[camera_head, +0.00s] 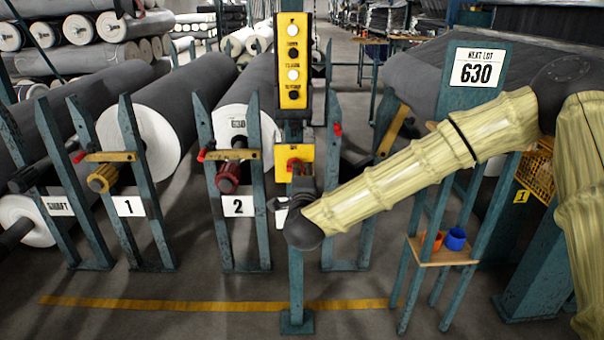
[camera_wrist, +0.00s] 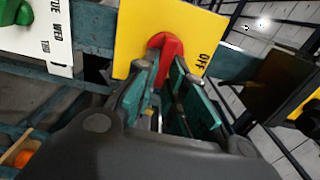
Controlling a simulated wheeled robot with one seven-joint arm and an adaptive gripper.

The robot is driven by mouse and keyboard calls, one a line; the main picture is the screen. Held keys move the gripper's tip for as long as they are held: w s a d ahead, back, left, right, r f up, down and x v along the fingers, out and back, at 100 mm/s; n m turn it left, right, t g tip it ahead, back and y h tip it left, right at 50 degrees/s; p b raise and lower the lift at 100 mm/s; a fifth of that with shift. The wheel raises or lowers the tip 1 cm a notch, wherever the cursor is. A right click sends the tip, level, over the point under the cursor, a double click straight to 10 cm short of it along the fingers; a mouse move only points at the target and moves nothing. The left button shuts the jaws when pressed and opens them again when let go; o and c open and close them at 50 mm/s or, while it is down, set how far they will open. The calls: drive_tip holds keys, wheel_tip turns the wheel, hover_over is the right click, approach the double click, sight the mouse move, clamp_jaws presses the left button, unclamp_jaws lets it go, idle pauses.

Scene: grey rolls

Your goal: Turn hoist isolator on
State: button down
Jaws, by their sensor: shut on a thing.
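The hoist isolator is a yellow plate (camera_head: 307,153) with a red handle (camera_head: 291,164), on a teal post under a yellow button box. In the wrist view the yellow plate (camera_wrist: 145,35) fills the top middle, with the word OFF at its right. The red handle (camera_wrist: 165,50) stands between my fingers. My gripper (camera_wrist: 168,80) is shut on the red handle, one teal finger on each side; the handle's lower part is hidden. In the head view my gripper (camera_head: 300,190) is just below the plate, partly hidden by my wrist.
The yellow button box (camera_head: 292,60) is above the isolator. Grey rolls on teal stands marked 1 (camera_head: 128,207) and 2 (camera_head: 238,206) are at left. A small shelf (camera_head: 442,255) with orange and blue cups is at right. The floor in front is clear.

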drive_tip(key=c, duration=1.5)
unclamp_jaws()
drive_tip(key=s, duration=1.2)
drive_tip(key=shift+f, duration=0.15)
